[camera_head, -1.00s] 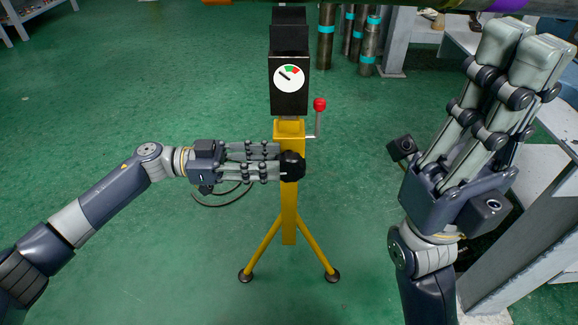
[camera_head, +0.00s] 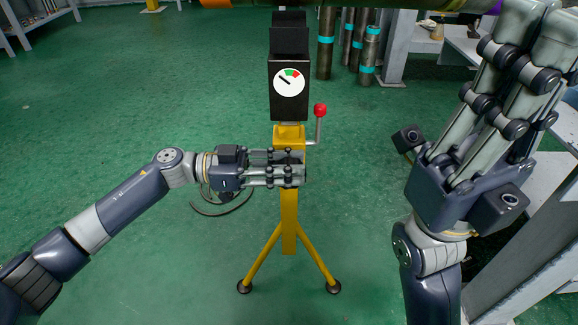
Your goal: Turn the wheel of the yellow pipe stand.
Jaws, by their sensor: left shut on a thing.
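The yellow pipe stand (camera_head: 289,225) stands upright on its splayed legs in the middle of the view. A black head with a round gauge (camera_head: 289,82) sits on top of it. A lever with a red knob (camera_head: 320,110) sticks up at its right side. My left gripper (camera_head: 292,168) lies across the front of the post, shut on the black wheel, which its fingers almost fully hide. My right gripper (camera_head: 536,40) is raised at the right, pointing up, away from the stand; its fingertips run out of the picture's top edge, and I cannot tell how far they are apart.
Several dark pipes with teal bands (camera_head: 326,45) stand behind the stand to the right. A grey metal frame (camera_head: 530,250) is close on the right, near my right arm.

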